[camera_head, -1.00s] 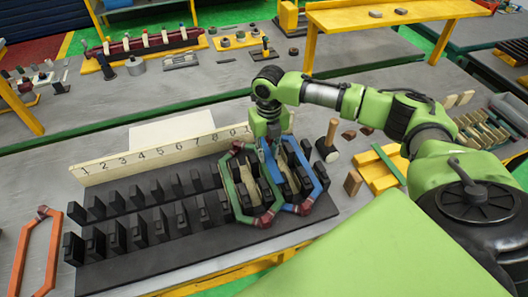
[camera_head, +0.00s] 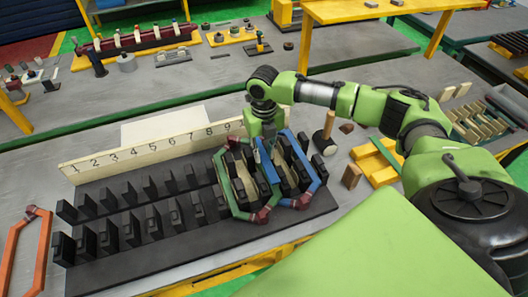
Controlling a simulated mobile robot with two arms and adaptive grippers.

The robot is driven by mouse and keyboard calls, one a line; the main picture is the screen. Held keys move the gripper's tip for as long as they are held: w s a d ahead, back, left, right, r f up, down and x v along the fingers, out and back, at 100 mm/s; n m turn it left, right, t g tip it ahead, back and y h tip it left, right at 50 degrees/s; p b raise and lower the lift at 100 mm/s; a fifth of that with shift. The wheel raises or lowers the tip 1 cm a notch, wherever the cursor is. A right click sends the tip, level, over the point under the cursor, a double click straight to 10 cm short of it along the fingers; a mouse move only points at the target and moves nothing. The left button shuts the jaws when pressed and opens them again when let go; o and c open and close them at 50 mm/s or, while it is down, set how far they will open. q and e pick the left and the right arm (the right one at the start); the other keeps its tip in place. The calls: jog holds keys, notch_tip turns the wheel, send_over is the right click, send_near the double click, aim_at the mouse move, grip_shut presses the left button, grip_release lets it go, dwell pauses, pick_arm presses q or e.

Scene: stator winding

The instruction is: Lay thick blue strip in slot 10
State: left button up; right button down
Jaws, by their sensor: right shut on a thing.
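The thick blue strip (camera_head: 313,166) is a six-sided loop at the right end of the black stator block (camera_head: 190,253), over its last slots. Its near corner has a dark red end. My right gripper (camera_head: 265,137) points down at the loop's far left part and is shut on it, with fingertips partly hidden. A green strip loop (camera_head: 227,183) lies just left of it, close to or overlapping the blue one. The numbered board (camera_head: 150,150) stands behind the block. Its 10 is hidden by my right gripper. My left gripper is not in view.
An orange strip loop (camera_head: 9,262) lies at the far left of the table. A hammer (camera_head: 324,139), small wooden blocks and a yellow stand (camera_head: 378,165) are right of the stator. Slots on the left of the block are empty.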

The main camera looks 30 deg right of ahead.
aim_at(264, 157)
jog(key=shift+f, duration=0.2)
jog(key=shift+f, duration=0.15)
jog(key=shift+f+b, duration=0.45)
jog(key=shift+f, duration=0.3)
jog(key=shift+f, duration=0.1)
jog(key=shift+f, duration=0.1)
dwell(0.4)
jog(key=shift+f, duration=0.45)
dwell(0.3)
jog(key=c, duration=1.7)
grip_release()
